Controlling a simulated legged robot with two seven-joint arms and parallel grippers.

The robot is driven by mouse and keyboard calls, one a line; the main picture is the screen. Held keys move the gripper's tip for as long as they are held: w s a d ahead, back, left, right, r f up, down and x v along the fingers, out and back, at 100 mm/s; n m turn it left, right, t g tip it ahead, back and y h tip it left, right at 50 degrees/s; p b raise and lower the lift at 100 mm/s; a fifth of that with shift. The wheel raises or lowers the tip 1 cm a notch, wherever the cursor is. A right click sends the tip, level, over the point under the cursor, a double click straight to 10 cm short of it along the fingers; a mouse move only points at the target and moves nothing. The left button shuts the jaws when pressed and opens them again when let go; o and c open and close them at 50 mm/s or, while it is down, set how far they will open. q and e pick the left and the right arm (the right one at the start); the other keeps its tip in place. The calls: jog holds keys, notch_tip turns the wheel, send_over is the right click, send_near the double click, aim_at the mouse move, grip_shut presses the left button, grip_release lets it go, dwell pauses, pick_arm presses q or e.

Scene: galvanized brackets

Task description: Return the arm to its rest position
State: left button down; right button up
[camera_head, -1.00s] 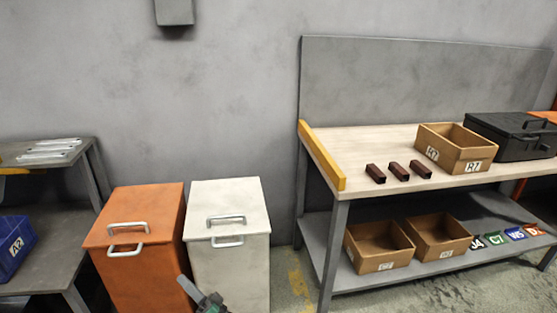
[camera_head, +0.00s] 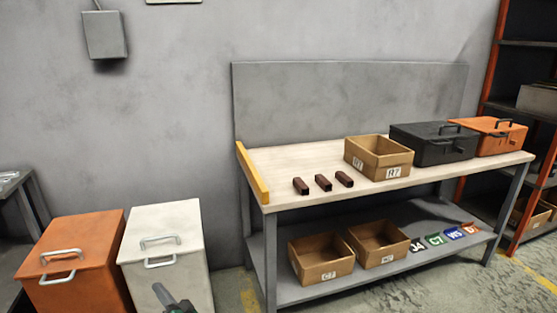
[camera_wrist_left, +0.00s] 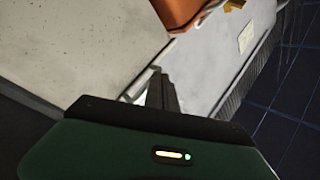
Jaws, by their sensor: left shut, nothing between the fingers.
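My left gripper (camera_head: 168,298) shows at the bottom edge of the head view, in front of the white bin (camera_head: 165,232). Its dark fingers are together with nothing between them. In the left wrist view the closed fingers (camera_wrist_left: 160,92) stand out from my green and black gripper body, with pale surfaces and an orange thing (camera_wrist_left: 190,12) beyond. I cannot tell from these frames whether the fingers touch anything. My right gripper is in neither view.
An orange bin (camera_head: 75,265) stands left of the white one. The workbench (camera_head: 290,165) holds three dark brown brackets (camera_head: 323,182), a cardboard box (camera_head: 378,157), a black case (camera_head: 432,142) and an orange case (camera_head: 497,135). Two boxes (camera_head: 322,262) sit on its lower shelf.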

pick_arm(q)
jog(key=w+d+r+m+h, duration=0.1)
jog(key=w+d+r+h, duration=0.15)
jog(key=d+h, duration=0.35)
jog(key=s+d+g+h, duration=0.2)
jog(key=s+d+h, duration=0.3)
jog(key=s+h, duration=0.2)
jog(key=s+d+f+g+h, duration=0.1)
jog(key=s+d+f+g, duration=0.2)
jog(key=s, duration=1.2)
jog(key=s+d+g+h, duration=0.2)
jog(key=s+g, duration=0.4)
jog(key=s, duration=0.9)
jog(key=w+r+p+v, duration=0.1)
jog(key=w+p+v, duration=0.2)
jog(key=p+v, duration=1.3)
jog(key=w+d+p+v, duration=0.1)
jog(key=w+p+v, duration=0.3)
jog(key=p+v, duration=1.3)
jog(key=shift+d+r+p, duration=0.2)
jog(key=shift+r+p, duration=0.35)
jog(key=shift+p, duration=0.2)
jog(key=shift+w, duration=0.15)
